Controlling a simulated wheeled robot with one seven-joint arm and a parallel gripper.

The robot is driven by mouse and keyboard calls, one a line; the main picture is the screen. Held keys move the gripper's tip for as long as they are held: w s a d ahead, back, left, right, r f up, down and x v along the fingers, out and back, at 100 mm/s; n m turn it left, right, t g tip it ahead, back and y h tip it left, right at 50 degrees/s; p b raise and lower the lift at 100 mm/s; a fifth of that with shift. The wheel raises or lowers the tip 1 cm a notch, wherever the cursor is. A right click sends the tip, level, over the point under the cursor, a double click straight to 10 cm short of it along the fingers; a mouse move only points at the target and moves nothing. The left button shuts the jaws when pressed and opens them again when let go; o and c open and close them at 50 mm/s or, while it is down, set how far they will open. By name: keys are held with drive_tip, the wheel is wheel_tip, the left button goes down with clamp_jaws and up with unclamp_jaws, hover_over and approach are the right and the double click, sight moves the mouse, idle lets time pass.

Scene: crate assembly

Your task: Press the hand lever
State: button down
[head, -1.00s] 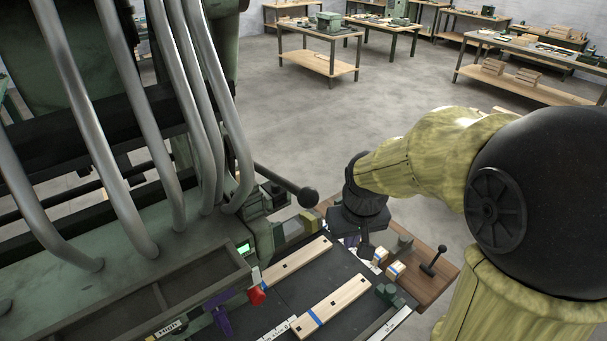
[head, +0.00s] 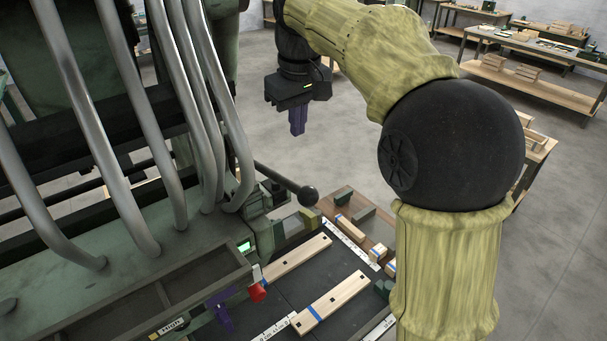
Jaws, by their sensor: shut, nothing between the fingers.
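The machine's hand lever is a dark bar ending in a black ball knob (head: 308,196). It sticks out to the right from the green machine, angled slightly down in the picture. My gripper (head: 298,131) has purple fingers, which are together and empty, pointing down. It hangs in the air above the knob in the picture, apart from it. How far it is from the lever in depth I cannot tell.
The green machine (head: 130,237) with bent grey pipes fills the left. On the black bed below the lever lie wooden slats (head: 335,299) with blue marks. A red knob (head: 257,293) sits at the bed's left edge. Workbenches (head: 520,72) stand behind on open floor.

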drive_tip(key=p, duration=0.3)
hover_over(304, 188)
drive_tip(key=f, duration=1.2)
drive_tip(key=shift+a+f, duration=0.2)
drive_tip(key=shift+a, duration=0.05)
drive_tip(key=shift+s+d+f, duration=0.1)
drive_tip(key=shift+d+f, duration=0.05)
drive_tip(key=shift+f, duration=0.45)
drive_tip(key=shift+d+f, duration=0.1)
